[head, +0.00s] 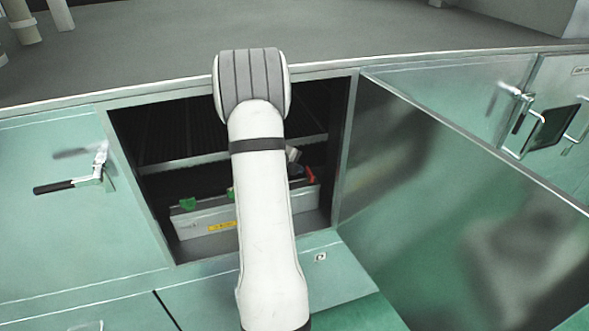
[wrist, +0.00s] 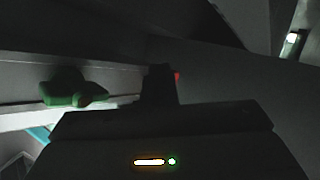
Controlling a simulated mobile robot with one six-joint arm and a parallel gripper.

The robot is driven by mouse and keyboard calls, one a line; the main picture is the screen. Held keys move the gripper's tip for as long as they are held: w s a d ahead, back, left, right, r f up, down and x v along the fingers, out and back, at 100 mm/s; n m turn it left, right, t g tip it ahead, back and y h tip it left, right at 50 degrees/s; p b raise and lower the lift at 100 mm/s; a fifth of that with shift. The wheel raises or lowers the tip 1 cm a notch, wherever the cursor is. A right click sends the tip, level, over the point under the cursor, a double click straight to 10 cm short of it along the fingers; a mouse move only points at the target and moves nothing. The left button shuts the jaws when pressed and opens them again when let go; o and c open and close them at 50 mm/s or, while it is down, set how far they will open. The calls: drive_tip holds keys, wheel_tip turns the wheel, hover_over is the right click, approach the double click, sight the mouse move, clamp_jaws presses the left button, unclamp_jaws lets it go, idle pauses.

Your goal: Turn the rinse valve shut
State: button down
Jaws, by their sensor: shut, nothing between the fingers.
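Inside the open cabinet in the head view, a small red part (head: 310,174) shows just right of my arm, at the box's right end; it may be the valve handle, but I cannot tell. Only a sliver of red (wrist: 178,76) shows in the wrist view, beside my fingers. My gripper (wrist: 160,84) is shut and empty, seen dark in the wrist view. In the head view my arm reaches into the cabinet and hides most of the gripper. Whether gripper and red part touch is unclear.
A light grey box (head: 205,222) with a yellow label sits in the cabinet. A green part (head: 188,204) is on its top edge; a rounded green part (wrist: 75,88) shows left in the wrist view. The open door (head: 440,200) lies right. A black-handled latch (head: 75,186) is left.

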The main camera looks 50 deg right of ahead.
drive_tip(key=w+a, duration=0.2)
drive_tip(key=w+a+r, duration=0.1)
drive_tip(key=a, duration=0.1)
drive_tip(key=shift+w+a+r, duration=0.15)
drive_tip(key=shift+w, duration=0.2)
drive_tip(key=w+a+r, duration=0.3)
drive_tip(key=a+r, duration=0.1)
drive_tip(key=r, duration=0.1)
drive_tip(key=shift+a+r, duration=0.3)
drive_tip(key=shift+a, duration=0.1)
drive_tip(key=shift+w, duration=0.1)
